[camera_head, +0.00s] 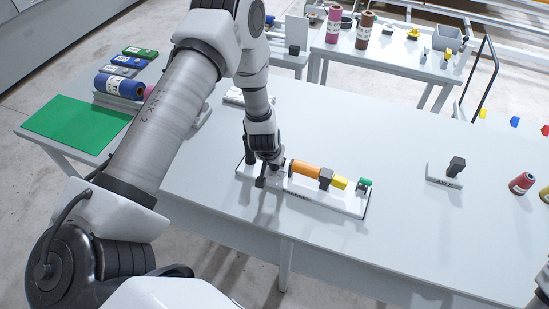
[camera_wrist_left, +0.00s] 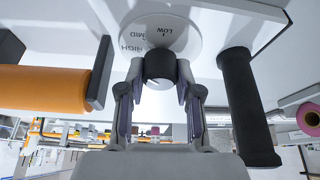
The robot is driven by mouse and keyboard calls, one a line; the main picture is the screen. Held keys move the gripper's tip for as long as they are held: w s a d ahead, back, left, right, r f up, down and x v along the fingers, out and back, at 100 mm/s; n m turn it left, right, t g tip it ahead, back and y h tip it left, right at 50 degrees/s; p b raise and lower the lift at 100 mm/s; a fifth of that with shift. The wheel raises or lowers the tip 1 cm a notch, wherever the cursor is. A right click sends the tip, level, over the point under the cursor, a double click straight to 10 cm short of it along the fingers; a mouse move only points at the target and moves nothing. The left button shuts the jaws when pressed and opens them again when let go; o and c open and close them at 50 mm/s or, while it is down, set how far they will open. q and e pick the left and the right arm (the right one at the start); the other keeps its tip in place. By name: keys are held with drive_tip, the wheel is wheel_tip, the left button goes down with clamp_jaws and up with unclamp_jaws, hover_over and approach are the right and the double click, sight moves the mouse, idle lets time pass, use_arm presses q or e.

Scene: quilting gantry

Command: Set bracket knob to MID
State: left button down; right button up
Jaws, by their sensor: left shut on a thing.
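The bracket (camera_head: 335,203) is a long white base on the table, carrying an orange roll (camera_head: 306,169) with dark, yellow and green parts to its right. My left gripper (camera_head: 268,168) is at its left end. In the left wrist view, the left gripper (camera_wrist_left: 159,82) is shut on a dark round knob (camera_wrist_left: 159,65). Behind the knob is a white dial (camera_wrist_left: 185,42) marked LOW, MID and HIGH. LOW is above the knob, MID and HIGH to its upper left. The knob's pointer setting cannot be told.
A dark post (camera_wrist_left: 245,105) stands right of the gripper in the left wrist view, and the orange roll (camera_wrist_left: 40,90) is on the left. A small stand (camera_head: 446,175) and a red spool (camera_head: 522,183) are at the table's right. The table between them is clear.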

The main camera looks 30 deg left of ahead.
use_arm(q)
drive_tip(key=c, duration=0.8)
unclamp_jaws()
drive_tip(key=shift+w, duration=0.1)
drive_tip(key=v, duration=1.1)
drive_tip(key=shift+s+r, duration=0.3)
drive_tip(key=shift+r, duration=0.05)
